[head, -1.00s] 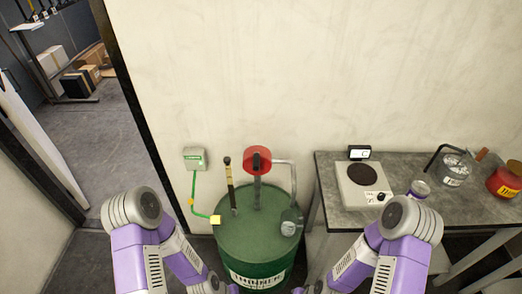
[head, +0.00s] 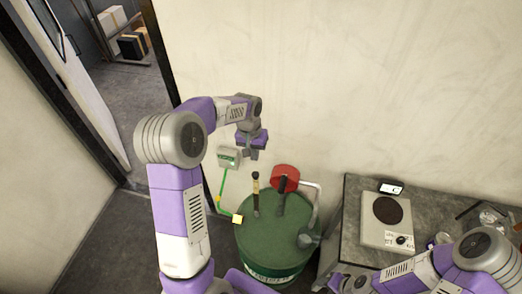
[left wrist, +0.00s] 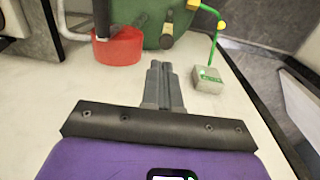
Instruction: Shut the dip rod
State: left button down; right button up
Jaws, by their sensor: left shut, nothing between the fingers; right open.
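The dip rod (head: 256,194) is a thin upright rod with a black knob and a yellowish section. It sticks well up out of the top of the green drum (head: 262,232). In the left wrist view the dip rod (left wrist: 167,32) shows nearly end-on beyond my fingers. My left gripper (head: 250,157) is shut and empty. It points down above and slightly behind the rod, near the wall, and does not touch it. Its closed fingers also show in the left wrist view (left wrist: 163,72).
A red pump head (head: 285,178) with a grey pipe stands right of the rod on the drum. A grey-green wall box (head: 229,157) has a green cable running to a yellow block (head: 238,219) at the drum. A bench (head: 352,215) stands at right.

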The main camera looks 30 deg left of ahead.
aim_at(255, 174)
pick_arm(q)
jog(key=f, duration=0.3)
jog(key=f+p, duration=0.1)
jog(key=f, duration=0.3)
jog(key=f+p, duration=0.1)
jog(key=f, duration=0.2)
jog(key=shift+w+a+f, duration=0.35)
jog(key=shift+f, duration=0.05)
jog(key=shift+f, duration=0.15)
notch_tip(255, 174, down, 30)
jog(key=b, duration=2.3)
jog(key=shift+r, duration=0.2)
jog(key=shift+s, duration=0.15)
jog(key=shift+s+f, duration=0.1)
jog(key=shift+f, duration=0.05)
